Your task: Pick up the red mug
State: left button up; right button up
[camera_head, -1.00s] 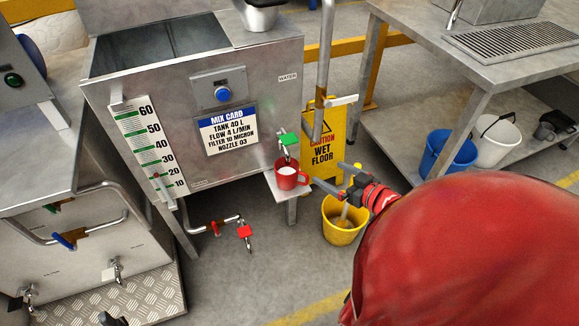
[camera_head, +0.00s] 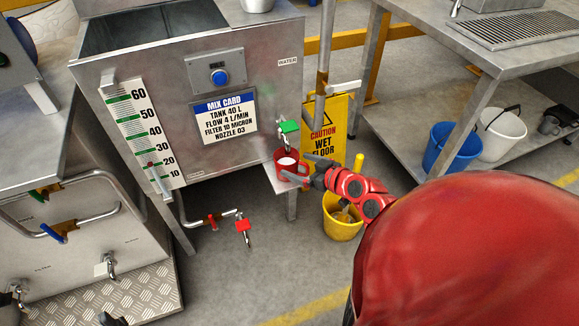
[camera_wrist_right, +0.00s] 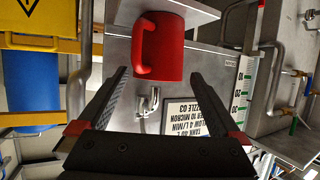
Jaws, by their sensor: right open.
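The red mug (camera_head: 284,157) stands upright on a small metal shelf (camera_head: 279,184) below a green-handled tap (camera_head: 289,127). Its inside looks white. My right gripper (camera_head: 303,167) is open, with its fingers reaching in from the right at the mug. In the right wrist view the mug (camera_wrist_right: 170,48) is just ahead of the open fingers (camera_wrist_right: 160,75), with its handle toward the left finger. Nothing is between the fingers' inner faces near the palm. A small dark piece at the bottom edge of the head view may be my left gripper; its jaws cannot be made out.
The metal tank (camera_head: 110,62) with its mix card (camera_head: 224,116) stands behind and left of the mug. A yellow wet floor sign (camera_head: 336,112) and yellow bucket (camera_head: 340,229) are close on the right. A steel table (camera_head: 515,60) stands farther right.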

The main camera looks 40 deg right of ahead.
aim_at(279, 156)
jog(key=x, duration=0.1)
jog(key=b+x, duration=0.1)
jog(key=x, duration=0.3)
jog(key=shift+w+r, duration=0.15)
jog(key=shift+r, duration=0.15)
jog(key=shift+r, duration=0.1)
jog(key=c, duration=1.4)
